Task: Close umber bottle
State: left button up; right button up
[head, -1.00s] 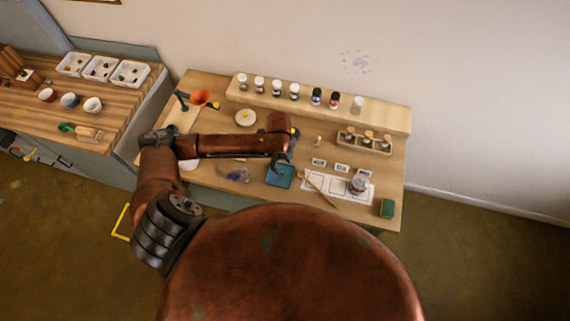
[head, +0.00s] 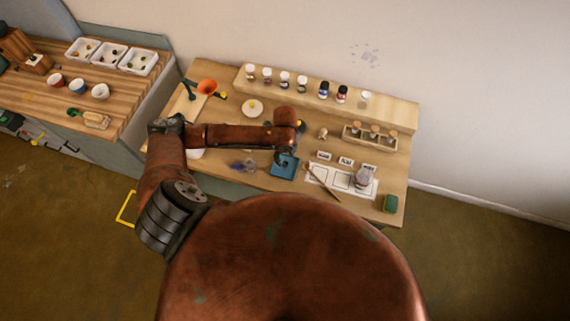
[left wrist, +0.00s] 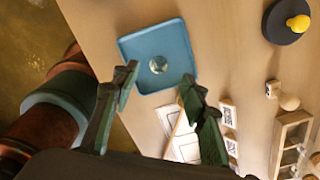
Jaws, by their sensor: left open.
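I cannot tell which bottle is the umber one. Several small bottles with white or dark caps stand in a row on the back ledge, among them a white-capped bottle (head: 284,78). A jar (head: 362,178) stands on the white mat. My left gripper (head: 284,160) is over the blue tray (head: 293,171). In the left wrist view the left gripper (left wrist: 157,84) is open and empty, its fingers apart above the near part of the blue tray (left wrist: 140,45). A clear round thing (left wrist: 158,64) lies in the tray. The right gripper is out of view.
A wooden rack (head: 352,139) with cork-topped jars stands right of my arm, a small wooden piece (head: 323,132) left of it. Label cards (head: 346,161) and a thin stick (head: 323,183) lie near the mat. A green block (head: 390,203) sits at the right corner.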

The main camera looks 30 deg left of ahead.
aim_at(285, 163)
pick_arm(q)
notch_tip(285, 163, down, 4)
jog(key=shift+s+f+p, duration=0.1)
jog(key=shift+p, duration=0.55)
jog(key=shift+f, duration=0.45)
jog(key=shift+c, duration=0.3)
jog(key=c, duration=0.8)
jog(key=shift+r, duration=0.1)
jog(key=shift+c, duration=0.2)
